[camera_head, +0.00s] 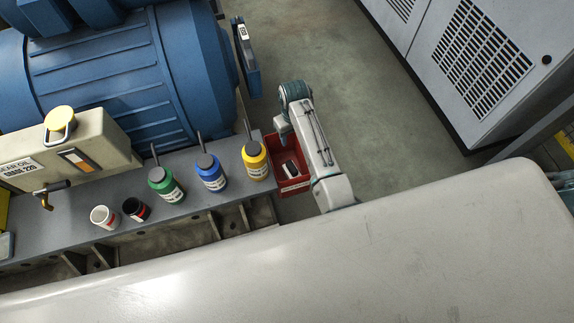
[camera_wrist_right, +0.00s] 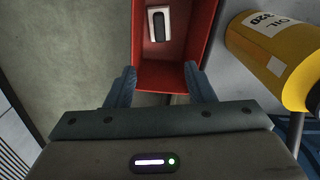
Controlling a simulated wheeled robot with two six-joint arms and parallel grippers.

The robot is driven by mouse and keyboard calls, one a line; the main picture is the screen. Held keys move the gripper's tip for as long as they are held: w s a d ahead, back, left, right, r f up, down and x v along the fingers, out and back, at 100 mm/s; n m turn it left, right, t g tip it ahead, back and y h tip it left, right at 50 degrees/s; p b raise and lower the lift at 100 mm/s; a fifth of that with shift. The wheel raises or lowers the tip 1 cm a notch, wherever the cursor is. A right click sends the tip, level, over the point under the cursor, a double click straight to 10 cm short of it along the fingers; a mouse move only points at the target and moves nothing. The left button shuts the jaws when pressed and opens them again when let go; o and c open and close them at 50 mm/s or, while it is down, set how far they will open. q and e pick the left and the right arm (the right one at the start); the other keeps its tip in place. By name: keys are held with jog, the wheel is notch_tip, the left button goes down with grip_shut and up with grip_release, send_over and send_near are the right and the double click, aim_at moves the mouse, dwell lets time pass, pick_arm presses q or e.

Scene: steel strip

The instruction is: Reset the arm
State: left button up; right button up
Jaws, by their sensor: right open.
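My right arm (camera_head: 318,140) reaches up from the pale foreground cover and bends over at its top. My right gripper (camera_wrist_right: 160,78) is open, with its two blue fingers apart and nothing held between them. In the wrist view the fingertips lie at the near end of a red bin (camera_wrist_right: 147,73); whether they touch it I cannot tell. The bin also shows in the head view (camera_head: 294,188), beside my arm. A small white-and-black item (camera_wrist_right: 158,24) lies inside the bin. My left gripper is not in view.
A yellow bottle (camera_head: 256,163), a blue bottle (camera_head: 211,174) and a green bottle (camera_head: 166,186) stand on the grey steel strip (camera_head: 225,194). Two small cans (camera_head: 103,217) stand to the left. A blue motor (camera_head: 120,80) rises behind. Open floor (camera_head: 370,120) lies right of my arm.

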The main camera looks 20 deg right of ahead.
jog(key=shift+r, duration=1.45)
jog(key=s+d+m+t, duration=0.1)
jog(key=s+d, duration=0.3)
jog(key=s, duration=0.4)
jog(key=s+d+m+t, duration=0.1)
jog(key=s+d, duration=0.3)
jog(key=s, duration=0.3)
jog(key=s+d+r+t+h, duration=0.1)
jog(key=s+r, duration=0.3)
jog(key=s, duration=0.4)
jog(key=s+d+r+t, duration=0.1)
jog(key=s+d+r, duration=0.1)
jog(key=s+r, duration=0.4)
notch_tip(320, 180, down, 34)
jog(key=s+d+g, duration=0.2)
jog(key=d, duration=0.1)
jog(key=s+f, duration=1.7)
jog(key=s, duration=0.1)
jog(key=shift+d+f+g+b, duration=0.15)
jog(key=shift+d+g+b, duration=0.15)
jog(key=shift+g+b, duration=0.15)
